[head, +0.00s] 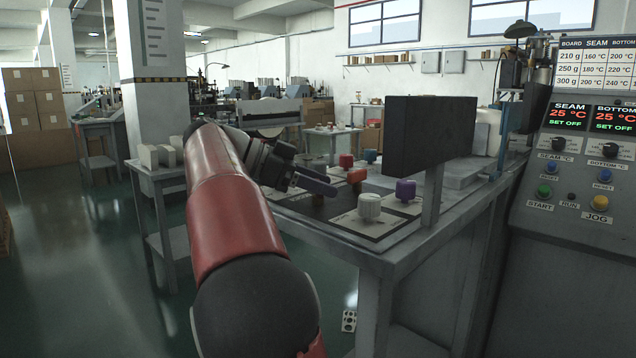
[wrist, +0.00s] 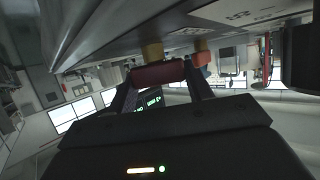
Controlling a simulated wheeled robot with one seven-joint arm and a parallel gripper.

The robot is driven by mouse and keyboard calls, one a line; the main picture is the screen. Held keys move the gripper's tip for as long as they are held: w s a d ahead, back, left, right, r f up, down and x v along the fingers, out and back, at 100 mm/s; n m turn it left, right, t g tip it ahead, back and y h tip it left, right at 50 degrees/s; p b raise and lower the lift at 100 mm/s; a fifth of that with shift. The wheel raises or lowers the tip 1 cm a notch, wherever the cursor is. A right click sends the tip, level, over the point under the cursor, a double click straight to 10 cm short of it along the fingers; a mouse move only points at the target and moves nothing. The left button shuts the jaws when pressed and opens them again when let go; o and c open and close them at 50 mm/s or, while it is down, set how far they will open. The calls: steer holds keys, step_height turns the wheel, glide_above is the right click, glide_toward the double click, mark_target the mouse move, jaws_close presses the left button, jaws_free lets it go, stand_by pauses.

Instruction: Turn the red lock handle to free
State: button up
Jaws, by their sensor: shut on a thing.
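My gripper (head: 322,186) reaches over the grey workbench from the left in the head view. In the wrist view my gripper (wrist: 160,86) has its fingers on either side of a dark red handle (wrist: 158,73). The fingers are shut on this handle, which lies crosswise between the fingertips. In the head view, several coloured knobs stand on the bench just past the fingertips, among them a red one (head: 346,160) and an orange-red one (head: 356,175). I cannot tell there which one is held. The handle's base is hidden in the wrist view.
A white knob (head: 369,208) and a purple knob (head: 405,190) stand nearer the bench's front. A black panel (head: 428,135) on a post rises to their right. A control console (head: 570,200) stands at the right. Yellow (wrist: 152,50) and orange (wrist: 201,56) parts sit close behind the handle.

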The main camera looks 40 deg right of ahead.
steer(key=shift+f+b, duration=0.1)
steer(key=shift+b, duration=0.25)
steer(key=shift+f+n+t+b, duration=0.15)
steer(key=shift+n+t+b, duration=0.35)
steer(key=shift+t+b, duration=0.25)
steer(key=n+t+h+b, duration=0.1)
steer(key=n+t+b, duration=0.1)
steer(key=b, duration=0.1)
steer(key=n+t+b, duration=0.3)
steer(key=shift+h, duration=0.4)
steer(key=shift+r+n+t+b, duration=0.2)
steer(key=shift+n+t+b, duration=0.4)
steer(key=shift+t+b, duration=0.25)
steer(key=o, duration=1)
